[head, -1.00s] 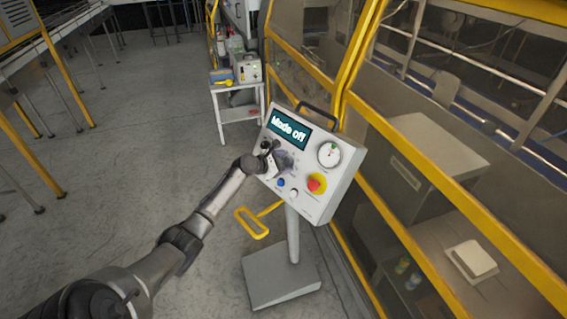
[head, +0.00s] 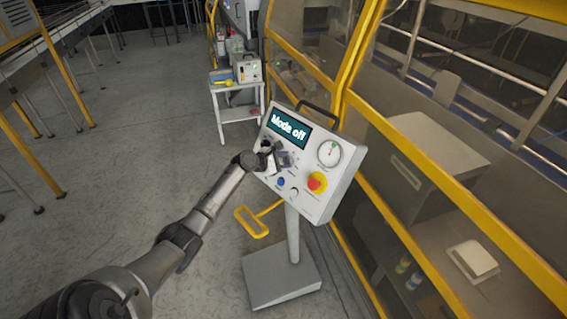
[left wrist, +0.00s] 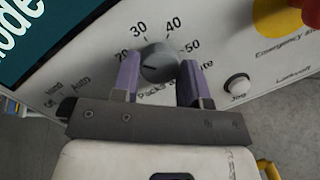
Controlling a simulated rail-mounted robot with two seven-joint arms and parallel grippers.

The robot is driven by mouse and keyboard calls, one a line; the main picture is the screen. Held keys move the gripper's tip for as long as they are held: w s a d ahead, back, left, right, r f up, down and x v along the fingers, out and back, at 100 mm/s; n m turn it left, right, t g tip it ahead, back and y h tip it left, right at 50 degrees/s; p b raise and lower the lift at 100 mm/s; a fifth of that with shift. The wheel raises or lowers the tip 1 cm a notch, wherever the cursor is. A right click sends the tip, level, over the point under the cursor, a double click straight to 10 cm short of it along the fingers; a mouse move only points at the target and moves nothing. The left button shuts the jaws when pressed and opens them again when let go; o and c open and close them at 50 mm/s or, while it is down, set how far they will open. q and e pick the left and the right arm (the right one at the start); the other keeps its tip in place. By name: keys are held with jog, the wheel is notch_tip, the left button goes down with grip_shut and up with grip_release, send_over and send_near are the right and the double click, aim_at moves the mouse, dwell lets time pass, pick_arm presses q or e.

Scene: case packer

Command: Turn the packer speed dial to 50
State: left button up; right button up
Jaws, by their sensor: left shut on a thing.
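The packer speed dial (left wrist: 160,62) is a grey round knob on the sloped control panel (left wrist: 235,60) in the left wrist view. Printed numbers 20, 30, 40 and 50 run around its upper side. A dark mark on the knob lies toward the left, around or below the 20; its exact reading is hard to tell. My left gripper (left wrist: 158,82) is shut on the knob, one purple-grey finger on each side. In the head view my left gripper (head: 283,160) covers the dial. My right gripper is not in view.
The panel's screen (head: 289,129) reads "Mode off". A gauge (head: 329,153), a red emergency button (head: 317,182) and a blue button (head: 281,181) are close by. A yellow-framed enclosure (head: 350,75) stands right of the panel.

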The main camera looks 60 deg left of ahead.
pick_arm(q)
jog(key=m+b, duration=0.1)
jog(key=m, duration=0.3)
jog(key=shift+g, duration=0.3)
jog(key=m, duration=0.3)
jog(key=shift+m+g+h+b, duration=0.3)
jog(key=shift+g+b, duration=0.05)
jog(key=shift+g, duration=0.05)
jog(key=m, duration=0.2)
jog(key=shift+r+m+g, duration=0.1)
jog(key=shift+m+g, duration=0.2)
jog(key=m, duration=0.3)
jog(key=shift+w+m+g, duration=0.1)
jog(key=shift+m+g, duration=0.2)
jog(key=shift+g, duration=0.1)
jog(key=m, duration=0.3)
jog(key=shift+r+g+y, duration=0.1)
jog(key=shift+g+y, duration=0.2)
jog(key=shift+y, duration=0.1)
jog(key=m, duration=0.3)
jog(key=shift+d+y, duration=0.1)
jog(key=shift+y, duration=0.2)
jog(key=m+y, duration=0.1)
jog(key=m, duration=0.3)
jog(key=shift+m+g, duration=0.4)
jog(key=shift+m+y, duration=0.3)
jog(key=shift+m, duration=0.4)
